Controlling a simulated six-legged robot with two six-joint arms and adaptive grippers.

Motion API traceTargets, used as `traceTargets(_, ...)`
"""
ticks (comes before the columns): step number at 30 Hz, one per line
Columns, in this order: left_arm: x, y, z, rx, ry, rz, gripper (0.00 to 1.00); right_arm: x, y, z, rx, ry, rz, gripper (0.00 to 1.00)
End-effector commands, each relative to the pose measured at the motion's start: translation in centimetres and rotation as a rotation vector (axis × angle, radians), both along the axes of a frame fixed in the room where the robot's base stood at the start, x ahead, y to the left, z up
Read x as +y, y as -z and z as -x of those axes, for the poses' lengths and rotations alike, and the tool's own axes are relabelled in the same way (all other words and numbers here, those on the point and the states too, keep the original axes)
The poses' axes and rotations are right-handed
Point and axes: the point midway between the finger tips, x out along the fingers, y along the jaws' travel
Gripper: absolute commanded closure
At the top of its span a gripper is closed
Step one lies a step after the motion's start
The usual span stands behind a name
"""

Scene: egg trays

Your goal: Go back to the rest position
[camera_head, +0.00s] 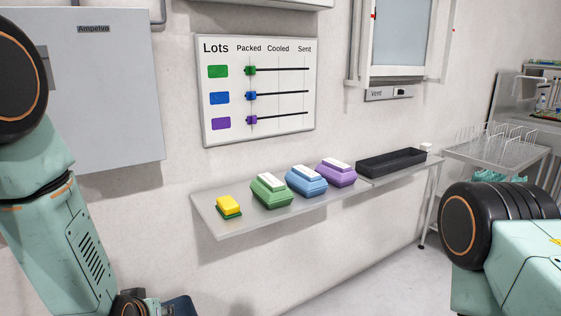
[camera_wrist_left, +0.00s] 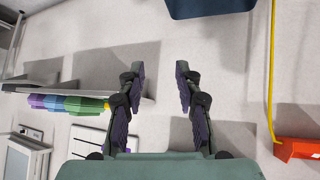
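My left arm comes in from the left in the head view, and its gripper is cut off at the bottom edge there. In the left wrist view my left gripper (camera_wrist_left: 160,85) is open, its two fingers apart with only wall behind them. The right arm shows at the right edge of the head view; its gripper is out of view. On the wall shelf (camera_head: 215,217) stand a green egg carton (camera_head: 271,191), a blue carton (camera_head: 306,183) and a purple carton (camera_head: 337,174). A yellow block on a green base (camera_head: 228,206) sits at the shelf's left end.
A black tray (camera_head: 391,163) lies at the shelf's right. A Lots board (camera_head: 258,90) with three sliders under Packed hangs above. A grey cabinet (camera_head: 90,90) is on the wall at left. A rack cart (camera_head: 497,152) stands at right. Clear floor shows below the shelf.

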Motion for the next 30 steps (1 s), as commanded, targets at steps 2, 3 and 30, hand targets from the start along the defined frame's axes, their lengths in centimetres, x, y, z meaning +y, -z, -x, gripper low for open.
traceTargets(2, -0.6, 4.0, 4.2, 0.112, 0.060, -0.022, 0.66, 0.0, 0.3, 0.0, 0.000, 0.000, 0.000, 1.00)
traceTargets(3, -0.9, 5.6, 6.3, 0.164, 0.089, -0.029, 0.66, 0.0, 0.4, 0.0, 0.000, 0.000, 0.000, 1.00)
traceTargets(30, -2.5, 18.5, 32.4, 0.763, 0.214, 0.015, 0.66, 0.0, 1.7, 0.0, 0.000, 0.000, 0.000, 1.00)
